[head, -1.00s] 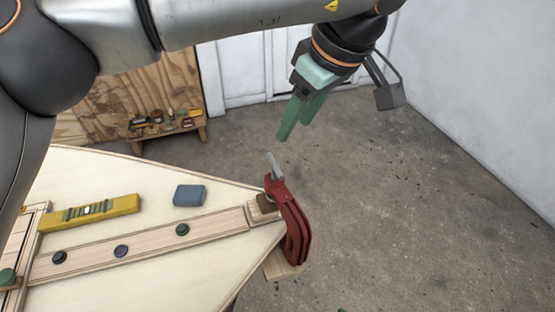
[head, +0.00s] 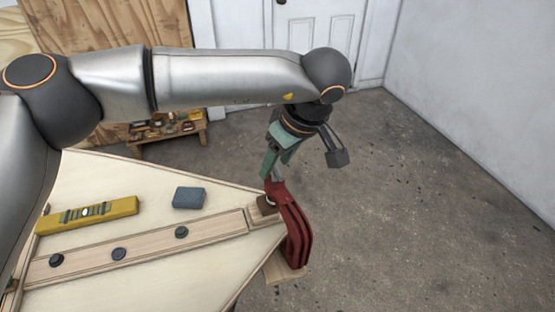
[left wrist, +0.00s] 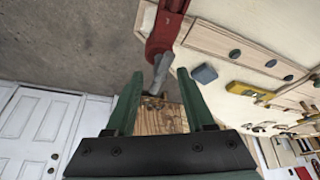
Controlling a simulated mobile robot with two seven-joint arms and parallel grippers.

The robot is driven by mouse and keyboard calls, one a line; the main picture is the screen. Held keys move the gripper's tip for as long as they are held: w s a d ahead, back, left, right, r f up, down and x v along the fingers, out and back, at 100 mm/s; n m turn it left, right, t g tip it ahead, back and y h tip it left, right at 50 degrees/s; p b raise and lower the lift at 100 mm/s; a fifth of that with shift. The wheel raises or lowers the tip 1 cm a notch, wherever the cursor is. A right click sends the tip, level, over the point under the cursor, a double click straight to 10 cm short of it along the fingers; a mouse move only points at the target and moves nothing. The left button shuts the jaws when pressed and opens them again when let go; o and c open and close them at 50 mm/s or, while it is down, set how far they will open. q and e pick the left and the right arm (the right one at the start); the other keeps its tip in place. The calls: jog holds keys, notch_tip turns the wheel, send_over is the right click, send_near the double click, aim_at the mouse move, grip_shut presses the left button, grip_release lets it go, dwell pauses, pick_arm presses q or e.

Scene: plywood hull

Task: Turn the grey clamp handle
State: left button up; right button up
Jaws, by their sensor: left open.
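The grey clamp handle (head: 277,174) stands up from the red clamp (head: 297,228) at the pointed end of the pale plywood panel. My left gripper (head: 273,170) is over the handle, with green fingers pointing down. In the left wrist view the fingers are open, and the handle (left wrist: 161,72) shows between their tips (left wrist: 155,80). I cannot tell whether either finger touches it. The red clamp (left wrist: 165,28) lies just beyond the tips there. My right gripper is not in view.
On the plywood panel (head: 130,182) lie a yellow level (head: 88,214) and a blue block (head: 188,197). A wooden strip with dark knobs (head: 181,232) leads to the clamp. A low bench with small items (head: 170,128) stands behind. The floor at right is clear.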

pick_arm(q)
jog(key=shift+c, duration=0.4)
grip_shut()
